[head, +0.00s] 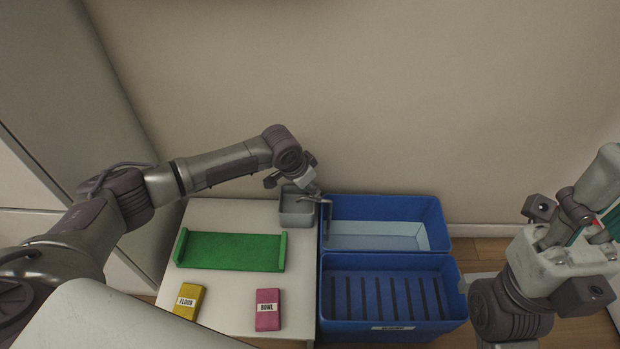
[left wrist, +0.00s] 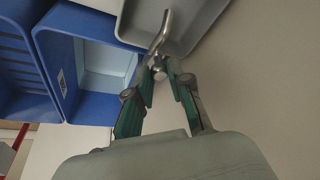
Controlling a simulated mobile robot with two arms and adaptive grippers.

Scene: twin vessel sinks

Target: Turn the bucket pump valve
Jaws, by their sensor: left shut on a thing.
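The bucket pump is a small grey basin-like unit (head: 297,209) at the back right corner of the white counter, with a metal spout (head: 318,200) reaching toward the blue tubs. In the left wrist view the curved metal spout (left wrist: 162,32) ends near a small round metal valve knob (left wrist: 159,73). My left gripper (left wrist: 163,72) is shut on this valve knob, its two green-lined fingers coming together at it. In the head view my left gripper (head: 312,186) is small and partly hidden by its wrist. My right gripper (head: 590,235) is at the right edge, away from the pump, its fingertips unclear.
A blue tub with a pale liquid-like bottom (head: 375,236) and a ribbed blue tub (head: 390,290) stand right of the counter (head: 222,310). A green tray (head: 230,252), a yellow FLOOR sponge (head: 188,301) and a pink BOWL sponge (head: 267,310) lie on the counter. A wall is close behind.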

